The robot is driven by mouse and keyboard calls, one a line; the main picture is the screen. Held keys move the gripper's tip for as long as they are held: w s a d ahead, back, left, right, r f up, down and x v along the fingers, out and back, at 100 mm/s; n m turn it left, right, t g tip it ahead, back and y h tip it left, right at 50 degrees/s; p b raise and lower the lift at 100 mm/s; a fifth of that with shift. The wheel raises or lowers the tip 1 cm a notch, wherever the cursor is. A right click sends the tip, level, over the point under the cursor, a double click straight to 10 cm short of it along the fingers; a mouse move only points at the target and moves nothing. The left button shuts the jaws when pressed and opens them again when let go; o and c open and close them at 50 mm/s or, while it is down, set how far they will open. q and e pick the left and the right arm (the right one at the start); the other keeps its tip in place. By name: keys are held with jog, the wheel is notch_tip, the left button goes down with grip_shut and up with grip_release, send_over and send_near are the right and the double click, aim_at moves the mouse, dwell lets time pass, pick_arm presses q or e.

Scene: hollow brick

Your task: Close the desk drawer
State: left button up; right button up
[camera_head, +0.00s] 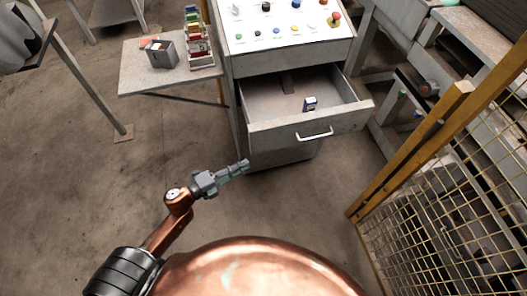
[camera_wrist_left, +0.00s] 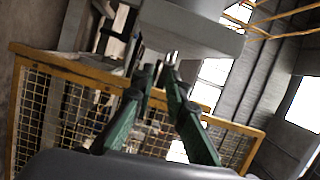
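The desk drawer (camera_head: 305,123) is pulled out from the white-topped desk (camera_head: 290,66), with a white bar handle (camera_head: 314,134) on its grey front. My left gripper (camera_head: 245,165) is in front of the desk, left of the handle and apart from the drawer in the picture. In the left wrist view its two green fingers (camera_wrist_left: 159,67) have a narrow gap between the tips and hold nothing that I can see. A pale grey surface (camera_wrist_left: 190,28) lies beyond them. My right gripper is not in view.
A yellow-framed mesh fence (camera_head: 440,190) stands close on the right of the drawer. A side table (camera_head: 135,70) with a grey box and a rack (camera_head: 197,45) stands left of the desk. Colored knobs sit on the desk top. The floor at left is clear.

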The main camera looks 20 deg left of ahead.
aim_at(265, 147)
pick_arm(q)
jog(key=shift+s+d+r+m+g+h, duration=0.15)
jog(key=shift+s+d+r+m+h, duration=0.1)
jog(key=shift+d+r+m, duration=0.25)
jog(key=shift+s+d+r+m+g+h, duration=0.15)
jog(key=shift+s+d+r+m+h, duration=0.25)
jog(key=shift+r, duration=0.3)
grip_shut()
jog(key=shift+y, duration=0.25)
jog(key=shift+w+d+b, duration=0.2)
jog(key=shift+w+d, duration=0.45)
jog(key=shift+w, duration=1.2)
jog(key=shift+w+d+b, duration=0.2)
jog(key=shift+w+d, duration=0.4)
jog(key=shift+w, duration=1.2)
jog(key=shift+w+d+b, duration=0.2)
jog(key=shift+w+d, duration=0.45)
jog(key=shift+w, duration=1.2)
